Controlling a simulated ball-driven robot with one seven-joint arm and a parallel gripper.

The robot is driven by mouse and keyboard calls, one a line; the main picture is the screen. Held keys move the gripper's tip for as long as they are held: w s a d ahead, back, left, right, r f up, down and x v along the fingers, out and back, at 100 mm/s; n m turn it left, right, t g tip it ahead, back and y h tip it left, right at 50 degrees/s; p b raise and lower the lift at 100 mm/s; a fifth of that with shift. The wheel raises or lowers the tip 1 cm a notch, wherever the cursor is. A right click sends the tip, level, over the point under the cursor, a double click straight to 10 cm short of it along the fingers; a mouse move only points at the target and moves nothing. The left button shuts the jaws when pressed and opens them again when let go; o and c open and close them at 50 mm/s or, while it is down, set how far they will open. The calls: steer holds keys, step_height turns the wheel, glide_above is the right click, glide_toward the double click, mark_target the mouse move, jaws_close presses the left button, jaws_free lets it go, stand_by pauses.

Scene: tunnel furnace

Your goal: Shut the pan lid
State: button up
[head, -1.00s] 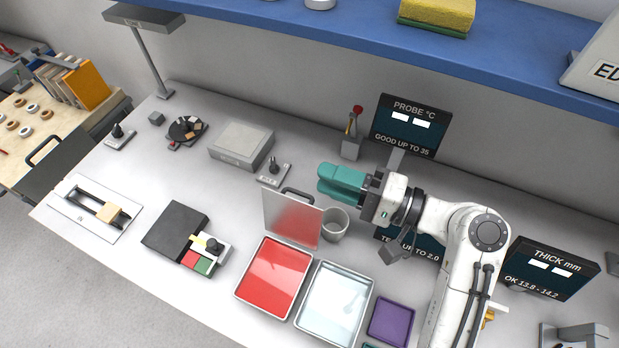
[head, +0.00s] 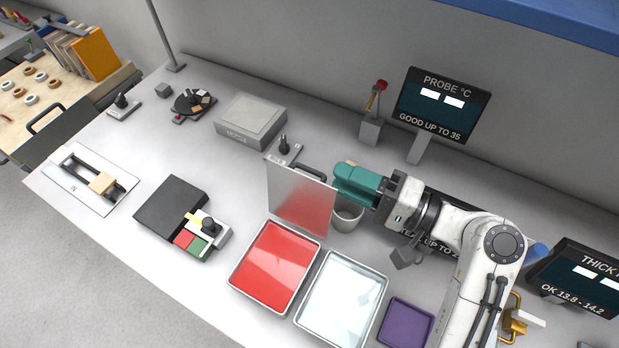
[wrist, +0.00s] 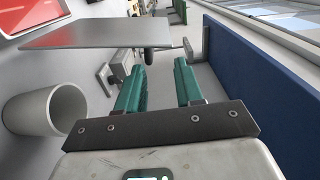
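The pan (head: 233,284) is a shallow tray with red contents near the bench's front. Its flat grey lid (head: 298,198) stands up at the pan's back edge, so the pan is open. The lid's dark handle (head: 310,171) shows behind its upper edge. My gripper (head: 340,183), with teal fingers, is just right of the lid's upper right corner. In the wrist view my gripper (wrist: 158,76) is open with nothing between the fingers. The lid (wrist: 95,35) is ahead and left there, and the dark handle (wrist: 155,62) lies beyond the fingertips. I cannot tell whether anything touches.
A grey cup (head: 347,217) stands below my gripper, behind the lid. It also shows in the wrist view (wrist: 45,112). A pale tray (head: 341,304) and a purple tray (head: 407,322) are right of the pan. A probe display (head: 442,103) stands behind.

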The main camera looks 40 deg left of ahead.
mark_target(321, 177)
steer(key=shift+f+p+x, duration=0.2)
steer(key=shift+f+x, duration=0.05)
steer(key=shift+x, duration=1)
steer(key=shift+f+p+x, duration=0.2)
steer(key=shift+f+x, duration=0.05)
steer(key=shift+x, duration=1)
steer(key=shift+f+p+x, duration=0.2)
steer(key=shift+f+x, duration=0.05)
steer(key=shift+x, duration=1)
steer(key=shift+c, duration=0.2)
steer(key=c, duration=0.6)
jaws_close()
steer(key=shift+f, duration=0.15)
